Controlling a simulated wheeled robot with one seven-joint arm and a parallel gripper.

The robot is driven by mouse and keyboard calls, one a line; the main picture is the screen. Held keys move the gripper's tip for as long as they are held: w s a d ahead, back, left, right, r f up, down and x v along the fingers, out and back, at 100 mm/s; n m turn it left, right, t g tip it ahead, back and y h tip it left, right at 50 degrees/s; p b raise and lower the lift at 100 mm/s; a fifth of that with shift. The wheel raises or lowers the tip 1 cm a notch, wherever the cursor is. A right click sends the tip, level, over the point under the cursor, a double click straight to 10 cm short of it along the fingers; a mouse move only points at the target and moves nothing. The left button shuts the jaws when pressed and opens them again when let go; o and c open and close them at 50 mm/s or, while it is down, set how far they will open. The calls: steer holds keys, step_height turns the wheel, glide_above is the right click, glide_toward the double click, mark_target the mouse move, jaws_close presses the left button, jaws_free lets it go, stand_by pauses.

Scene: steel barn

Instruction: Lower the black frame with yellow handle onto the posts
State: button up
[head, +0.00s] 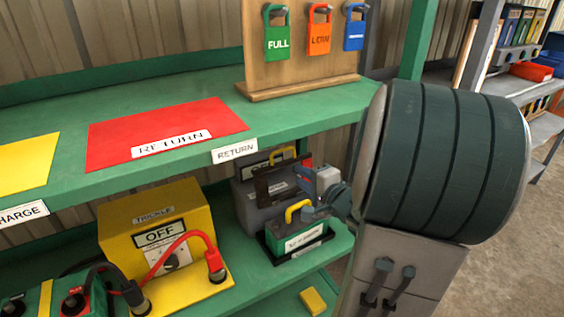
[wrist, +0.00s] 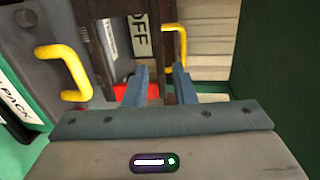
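The black frame (head: 267,187) shows in the head view as a dark piece in front of a grey box on the lower shelf. A yellow handle (head: 284,153) stands at its top edge; I cannot tell whether they are joined. My gripper (head: 311,190) is at the frame's right end. In the wrist view my two blue fingers (wrist: 157,72) stand apart, with a dark upright bar (wrist: 167,50) between them, close to the right finger. A yellow handle (wrist: 181,42) shows beyond that finger's tip. Whether the fingers clamp the bar is unclear. I cannot make out the posts.
A green pack (head: 291,240) with a yellow handle stands in front of the grey box (head: 246,207). A yellow charger (head: 118,235) with cables is left. The upper green shelf (head: 290,112) hangs close above. A yellow block (head: 313,301) lies below.

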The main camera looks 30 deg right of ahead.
mark_target(282, 165)
steer(key=w+p, duration=0.2)
steer(key=p, duration=0.4)
steer(key=shift+a, duration=0.2)
steer(key=w, duration=0.2)
steer(key=w+f+b, duration=0.1)
steer(key=w, duration=0.1)
steer(key=w+f, duration=0.1)
steer(key=w, duration=0.2)
steer(key=shift+a+b, duration=0.3)
steer(key=shift+b, duration=0.05)
steer(key=shift+w, duration=0.65)
jaws_close()
steer(key=shift+c, duration=1.9)
jaws_free()
